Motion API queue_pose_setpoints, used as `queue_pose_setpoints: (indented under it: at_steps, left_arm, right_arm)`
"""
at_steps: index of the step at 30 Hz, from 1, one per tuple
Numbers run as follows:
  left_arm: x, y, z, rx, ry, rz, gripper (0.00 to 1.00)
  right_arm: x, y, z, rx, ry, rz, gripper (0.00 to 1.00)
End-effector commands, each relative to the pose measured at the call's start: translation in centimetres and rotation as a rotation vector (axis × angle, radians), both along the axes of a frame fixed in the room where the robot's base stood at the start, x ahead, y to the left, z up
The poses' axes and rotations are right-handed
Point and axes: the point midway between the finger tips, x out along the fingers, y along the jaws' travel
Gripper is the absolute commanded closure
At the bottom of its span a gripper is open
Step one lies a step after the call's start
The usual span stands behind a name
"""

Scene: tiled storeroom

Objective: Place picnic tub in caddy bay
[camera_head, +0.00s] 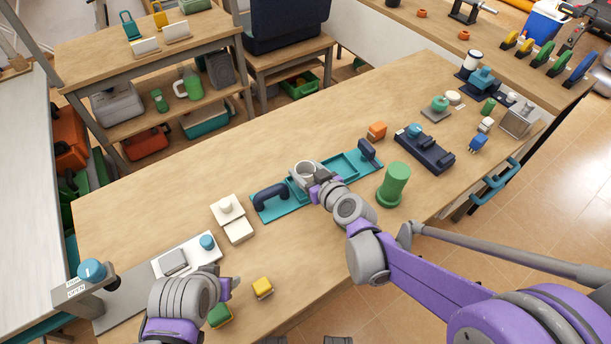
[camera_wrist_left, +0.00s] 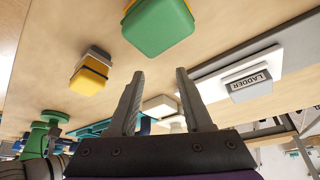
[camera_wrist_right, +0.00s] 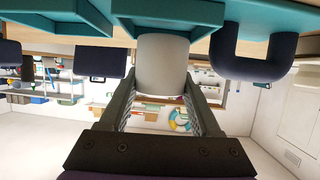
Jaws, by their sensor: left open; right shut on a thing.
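The grey-white tub (camera_head: 299,168) is over the left-middle part of the teal caddy (camera_head: 268,214), which has a dark blue handle at each end. My right gripper (camera_head: 316,184) is shut on the tub from its right front side. In the right wrist view the pale tub (camera_wrist_right: 163,65) fills the space between the fingers, with the teal caddy (camera_wrist_right: 168,10) against its far edge. I cannot tell whether its base rests in a bay. A caddy bay (camera_head: 343,166) to its right is empty. My left gripper (camera_wrist_left: 158,90) is open and empty at the front left.
A green block (camera_head: 220,316) and a yellow block (camera_head: 263,287) lie near my left gripper. A green cylinder (camera_head: 395,182) stands right of my right gripper. An orange block (camera_head: 377,130) and dark blue carrier (camera_head: 424,152) are farther right. The table behind the caddy is clear.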

Motion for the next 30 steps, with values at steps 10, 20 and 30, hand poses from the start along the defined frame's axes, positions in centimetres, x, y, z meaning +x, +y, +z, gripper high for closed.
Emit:
queue_pose_setpoints:
  at_steps: [10, 20, 30]
  left_arm:
    - [0.0, 0.0, -0.6, 0.0, 0.002, 0.0, 0.5]
    - [0.0, 0.0, -0.8, 0.0, 0.003, 0.0, 0.5]
    - [0.0, 0.0, -0.6, 0.0, 0.002, 0.0, 0.5]
  right_arm:
    - [0.0, 0.0, -2.0, 0.0, 0.0, 0.0, 0.91]
    - [0.0, 0.0, -2.3, 0.0, 0.0, 0.0, 0.06]
    - [0.0, 0.0, -2.0, -0.001, 0.0, 0.0, 0.06]
